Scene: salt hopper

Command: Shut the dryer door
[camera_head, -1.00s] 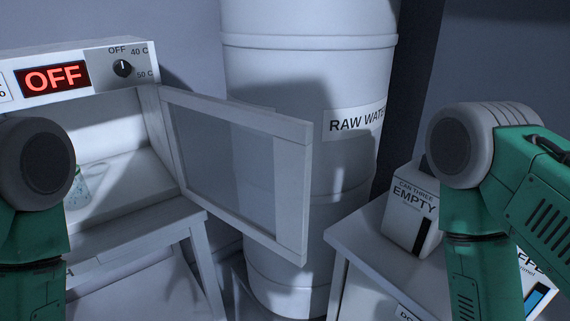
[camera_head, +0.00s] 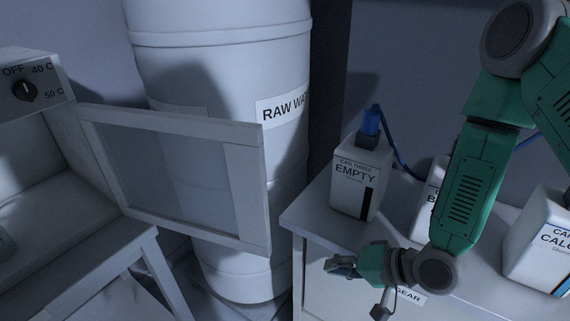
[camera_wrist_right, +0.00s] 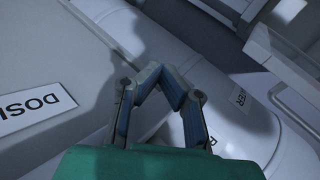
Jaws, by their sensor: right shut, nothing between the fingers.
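The dryer (camera_head: 50,215) is at the left of the head view, partly cut off by the frame edge. Its door (camera_head: 180,180), a white frame around a clear pane, stands open and reaches out to the right. My right gripper (camera_head: 338,266) is to the right of the door's free edge, in front of the cabinet with the cans, and apart from the door. It is shut and empty. In the right wrist view its fingers (camera_wrist_right: 162,75) meet at the tips. My left gripper is not in view.
A large white raw water drum (camera_head: 225,60) stands behind the door. A cabinet (camera_head: 310,215) at the right carries several cans, one marked EMPTY (camera_head: 361,178). The dryer's knob (camera_head: 25,90) points near OFF. Open space lies between the door and my right gripper.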

